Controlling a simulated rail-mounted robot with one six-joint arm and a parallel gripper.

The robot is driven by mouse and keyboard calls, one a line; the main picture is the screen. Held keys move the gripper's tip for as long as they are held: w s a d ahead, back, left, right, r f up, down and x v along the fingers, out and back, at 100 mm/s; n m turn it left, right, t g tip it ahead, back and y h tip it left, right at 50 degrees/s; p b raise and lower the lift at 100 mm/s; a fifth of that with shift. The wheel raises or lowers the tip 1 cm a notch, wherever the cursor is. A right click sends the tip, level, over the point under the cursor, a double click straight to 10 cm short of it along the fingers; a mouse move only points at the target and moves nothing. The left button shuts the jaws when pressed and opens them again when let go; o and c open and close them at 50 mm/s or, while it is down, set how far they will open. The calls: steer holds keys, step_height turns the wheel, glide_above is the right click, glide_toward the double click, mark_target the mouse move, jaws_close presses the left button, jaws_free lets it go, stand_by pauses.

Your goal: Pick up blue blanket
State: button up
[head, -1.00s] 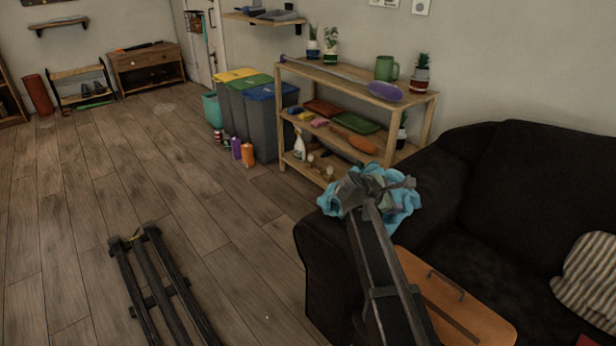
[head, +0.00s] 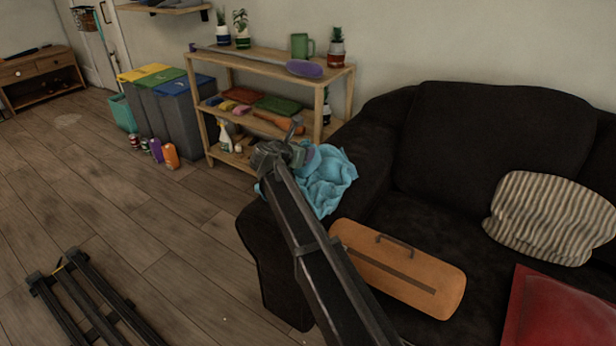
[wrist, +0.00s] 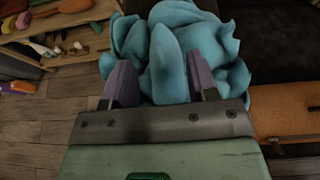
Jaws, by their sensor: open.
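The blue blanket (head: 326,181) lies crumpled on the left arm of the black sofa. In the wrist view the blanket (wrist: 178,42) fills the upper middle, with a fold of it between my two purple-grey fingers. My gripper (wrist: 163,82) is open, its fingers apart and overlapping the blanket; I cannot tell whether they touch it. In the head view my gripper (head: 285,152) is at the blanket's left side, and my arm hides part of the blanket and of the sofa arm.
The black sofa (head: 490,125) holds an orange case (head: 440,290), a striped pillow (head: 550,215) and a red cushion (head: 560,310). A wooden shelf (head: 270,62) stands behind the sofa arm. Recycling bins (head: 180,115) stand left of it. The wooden floor at left is largely clear.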

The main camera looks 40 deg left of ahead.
steer(key=b+x, duration=0.1)
steer(key=x, duration=0.3)
steer(key=shift+w+a+f, duration=0.1)
steer(key=shift+w+f, duration=0.15)
steer(key=shift+r, duration=0.1)
jaws_close()
stand_by(0.9)
